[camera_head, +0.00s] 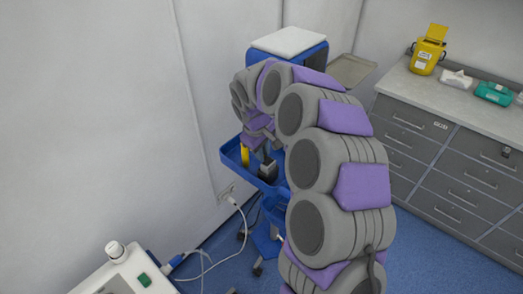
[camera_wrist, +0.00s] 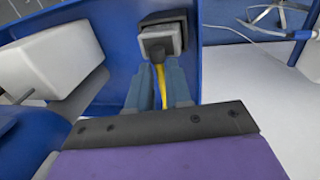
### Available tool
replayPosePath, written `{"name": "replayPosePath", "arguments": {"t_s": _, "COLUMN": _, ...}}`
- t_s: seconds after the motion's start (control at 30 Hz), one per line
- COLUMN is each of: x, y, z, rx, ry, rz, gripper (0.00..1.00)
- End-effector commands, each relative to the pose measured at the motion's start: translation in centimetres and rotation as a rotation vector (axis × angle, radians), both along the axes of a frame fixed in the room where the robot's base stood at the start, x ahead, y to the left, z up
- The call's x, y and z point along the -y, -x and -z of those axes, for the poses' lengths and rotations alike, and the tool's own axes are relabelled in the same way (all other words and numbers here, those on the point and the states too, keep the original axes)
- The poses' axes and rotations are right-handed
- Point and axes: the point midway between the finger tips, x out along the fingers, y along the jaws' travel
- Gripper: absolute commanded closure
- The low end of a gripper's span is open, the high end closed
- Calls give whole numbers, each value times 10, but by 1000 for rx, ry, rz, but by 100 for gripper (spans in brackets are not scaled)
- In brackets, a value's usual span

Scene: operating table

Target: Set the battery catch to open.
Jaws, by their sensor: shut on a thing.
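My gripper (camera_wrist: 160,90) reaches down into the blue tray of a trolley, its blue-grey fingers close together. A narrow yellow piece (camera_wrist: 161,86) shows between the fingers, and they are shut on it. A grey block with a dark face (camera_wrist: 162,35) stands just beyond the fingertips. I cannot tell whether the fingers touch this block. In the head view a yellow piece (camera_head: 245,156) and a grey block (camera_head: 267,170) show in the tray below my arm. I cannot make out the battery catch or its setting; the fingers and arm hide part of this area.
The tray's blue wall (camera_head: 232,158) surrounds the work area. A pale box-like object (camera_wrist: 52,55) lies close on the left in the wrist view. A white-topped blue unit (camera_head: 290,42) stands behind my arm. Grey drawers (camera_head: 420,135) stand right. A cable (camera_head: 238,207) hangs near the wall.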

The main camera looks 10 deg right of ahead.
Motion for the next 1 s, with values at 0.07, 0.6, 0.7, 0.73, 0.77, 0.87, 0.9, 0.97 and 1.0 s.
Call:
{"name": "replayPosePath", "arguments": {"t_s": 0.07, "x": -1, "y": -2, "z": -1, "rx": 8, "ry": -3, "rz": -2, "gripper": 100}}
{"name": "replayPosePath", "arguments": {"t_s": 0.6, "x": 9, "y": -10, "z": -5, "rx": 3, "ry": -3, "rz": -164, "gripper": 100}}
{"name": "replayPosePath", "arguments": {"t_s": 0.7, "x": 12, "y": -12, "z": -4, "rx": 2, "ry": -2, "rz": -214, "gripper": 100}}
{"name": "replayPosePath", "arguments": {"t_s": 0.73, "x": 12, "y": -13, "z": -4, "rx": 2, "ry": -2, "rz": -226, "gripper": 100}}
{"name": "replayPosePath", "arguments": {"t_s": 0.77, "x": 13, "y": -13, "z": -3, "rx": 3, "ry": -3, "rz": -235, "gripper": 100}}
{"name": "replayPosePath", "arguments": {"t_s": 0.87, "x": 13, "y": -15, "z": -2, "rx": 6, "ry": -2, "rz": -259, "gripper": 100}}
{"name": "replayPosePath", "arguments": {"t_s": 0.9, "x": 13, "y": -15, "z": -2, "rx": 6, "ry": -2, "rz": -263, "gripper": 100}}
{"name": "replayPosePath", "arguments": {"t_s": 0.97, "x": 13, "y": -15, "z": -1, "rx": 8, "ry": -2, "rz": -267, "gripper": 100}}
{"name": "replayPosePath", "arguments": {"t_s": 1.0, "x": 13, "y": -15, "z": -1, "rx": 8, "ry": -2, "rz": -267, "gripper": 100}}
